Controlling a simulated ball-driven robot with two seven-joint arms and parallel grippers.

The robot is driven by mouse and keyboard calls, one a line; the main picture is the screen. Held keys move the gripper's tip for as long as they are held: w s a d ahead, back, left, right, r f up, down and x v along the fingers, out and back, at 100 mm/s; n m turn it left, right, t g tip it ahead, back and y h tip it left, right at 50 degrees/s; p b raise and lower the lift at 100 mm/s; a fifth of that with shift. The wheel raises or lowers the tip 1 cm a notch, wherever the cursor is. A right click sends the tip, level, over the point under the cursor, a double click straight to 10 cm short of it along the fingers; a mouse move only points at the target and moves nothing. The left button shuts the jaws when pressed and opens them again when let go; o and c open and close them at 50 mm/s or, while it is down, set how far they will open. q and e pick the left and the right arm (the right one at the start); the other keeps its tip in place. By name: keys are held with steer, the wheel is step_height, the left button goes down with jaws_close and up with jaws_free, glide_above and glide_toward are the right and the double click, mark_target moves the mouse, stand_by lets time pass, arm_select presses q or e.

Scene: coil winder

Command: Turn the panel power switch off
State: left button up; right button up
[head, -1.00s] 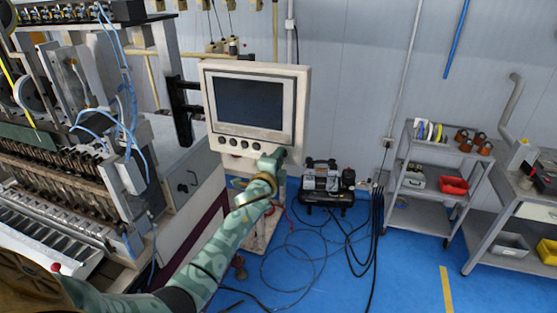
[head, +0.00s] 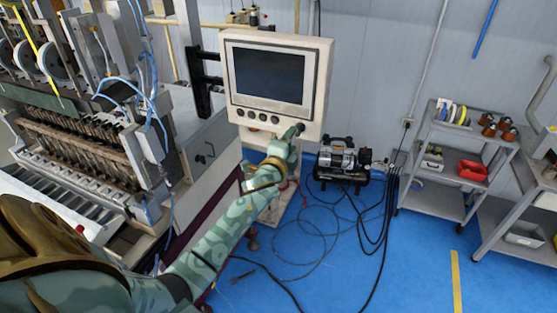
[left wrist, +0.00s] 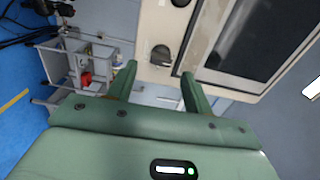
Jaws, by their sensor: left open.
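The control panel (head: 325,85) is a cream box with a dark screen (head: 268,76) and a row of dark round buttons (head: 249,115) under it. The power switch (head: 300,127) is a small dark knob at the panel's lower right corner. In the left wrist view the switch (left wrist: 160,55) shows on the cream face between my fingers' lines. My left gripper (head: 292,135) is at the panel's lower right corner, just below the switch. In the left wrist view the left gripper (left wrist: 158,75) is open and empty, its fingers to either side of the switch. I cannot tell whether they touch it.
The coil winder (head: 85,150) fills the left side. An air compressor (head: 343,160) with loose cables stands on the blue floor behind the panel. A grey cart (head: 432,200) with spools and a red bin (head: 472,170) is at the right.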

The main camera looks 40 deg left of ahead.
arm_select(q)
steer(key=v, duration=1.1)
steer(key=shift+s+b, duration=0.3)
steer(key=shift+b, duration=0.15)
steer(key=shift+d, duration=0.15)
steer(key=s+d+f+n+g+h+b, duration=0.1)
steer(key=s+f+n+g+b, duration=0.2)
steer(key=f, duration=1.1)
steer(key=s+d+f+n+g+h+b, duration=0.1)
steer(key=s+d+f+n+g, duration=0.2)
steer(key=f, duration=1.1)
steer(key=s+f+n+g+h+b, duration=0.1)
steer(key=s+f+n+g+b, duration=0.3)
steer(key=f, duration=0.9)
steer(key=s+d+f+g+b, duration=0.1)
steer(key=s+f+b, duration=0.3)
steer(key=s+f, duration=0.6)
steer(key=s+d+f+n+g+b, duration=0.1)
steer(key=s+d+f+g+b, duration=0.1)
steer(key=s+f, duration=0.8)
steer(key=s+d+f+g+h+b, duration=0.1)
steer(key=s+d+f+g+b, duration=0.1)
steer(key=s+f+b, duration=0.4)
steer(key=s+f+g, duration=0.1)
steer(key=s+f, duration=0.4)
steer(key=s, duration=0.4)
steer(key=shift+d+g, duration=0.2)
steer(key=shift+g, duration=0.2)
